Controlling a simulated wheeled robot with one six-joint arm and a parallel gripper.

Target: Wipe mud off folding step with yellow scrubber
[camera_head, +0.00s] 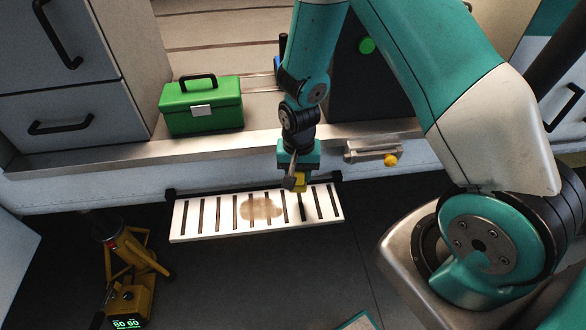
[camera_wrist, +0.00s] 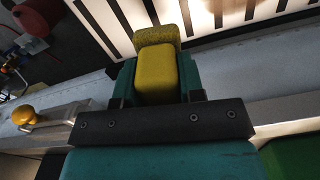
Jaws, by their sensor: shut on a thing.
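The folding step (camera_head: 236,226) is a pale slatted board with dark slots, below the sill in the head view. My gripper (camera_head: 296,180) is over the step's right half, right of the mud. It is shut on the yellow scrubber (camera_wrist: 156,78), which shows between the jaws in the wrist view. The scrubber is at or just above the step's back part; I cannot tell if it touches. Part of the step also shows at the top of the wrist view (camera_wrist: 208,22).
A latch with a yellow knob (camera_head: 390,159) is to the right. A yellow device with a lit display (camera_head: 128,304) stands on the floor at left. The dark floor before the step is mostly clear.

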